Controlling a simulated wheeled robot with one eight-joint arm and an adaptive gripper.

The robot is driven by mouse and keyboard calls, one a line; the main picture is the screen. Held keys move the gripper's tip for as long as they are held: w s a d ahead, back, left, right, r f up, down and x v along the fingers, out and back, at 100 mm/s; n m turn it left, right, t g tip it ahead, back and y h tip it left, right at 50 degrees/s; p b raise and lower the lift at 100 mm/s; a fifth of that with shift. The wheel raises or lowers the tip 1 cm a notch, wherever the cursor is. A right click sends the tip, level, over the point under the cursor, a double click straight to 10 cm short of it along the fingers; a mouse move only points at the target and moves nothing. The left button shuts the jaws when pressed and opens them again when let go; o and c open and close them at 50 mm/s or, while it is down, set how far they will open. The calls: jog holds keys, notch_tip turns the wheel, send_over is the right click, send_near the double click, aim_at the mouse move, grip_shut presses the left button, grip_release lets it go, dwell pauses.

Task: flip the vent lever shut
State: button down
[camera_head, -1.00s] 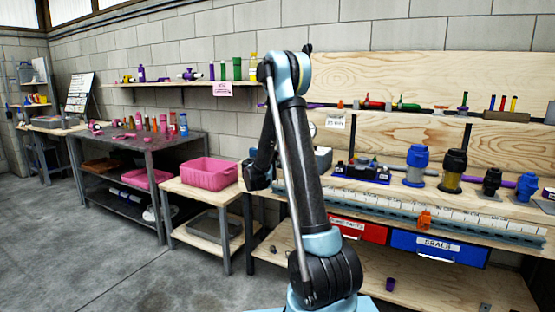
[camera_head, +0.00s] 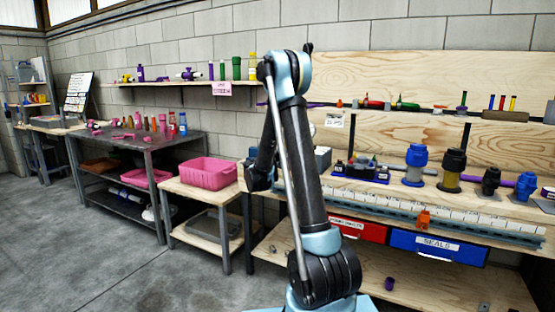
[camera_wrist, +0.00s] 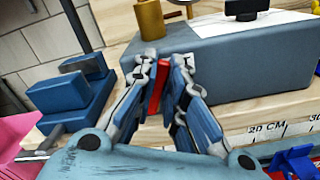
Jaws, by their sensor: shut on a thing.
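The red lever (camera_wrist: 154,90) shows in the wrist view as a narrow upright strip in front of the near face of a grey-blue box (camera_wrist: 240,62). My gripper (camera_wrist: 164,62) is shut on the red lever, with one finger on each side of it. Its lower end and its pivot are hidden by the fingers, so I cannot tell its full angle. In the head view my arm covers the lever and the fingers. Part of the grey box (camera_head: 323,157) shows just right of my arm there.
A brass cylinder (camera_wrist: 150,20) and a black knob (camera_wrist: 246,7) stand on the box. A blue block (camera_wrist: 70,97) is close to the left. A ruler strip (camera_wrist: 272,130) lies in front. A pink bin (camera_head: 208,172) sits on the low table left of my arm.

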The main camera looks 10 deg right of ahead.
jog(key=shift+s+d+f+m, duration=0.35)
jog(key=shift+f+m, duration=0.35)
jog(key=shift+m, duration=1.45)
jog(key=shift+s+d+f+m, duration=0.3)
jog(key=shift+f+m, duration=0.4)
jog(key=shift+m, duration=1.4)
jog(key=shift+s+d+f+m, duration=0.35)
jog(key=shift+f+m, duration=0.35)
jog(key=shift+m, duration=1.45)
jog(key=shift+w, duration=0.1)
jog(key=c, duration=1.6)
grip_release()
jog(key=shift+f, duration=0.1)
jog(key=shift+c, duration=0.2)
jog(key=v, duration=1.1)
jog(key=shift+s+a, duration=0.25)
jog(key=shift+s, duration=0.05)
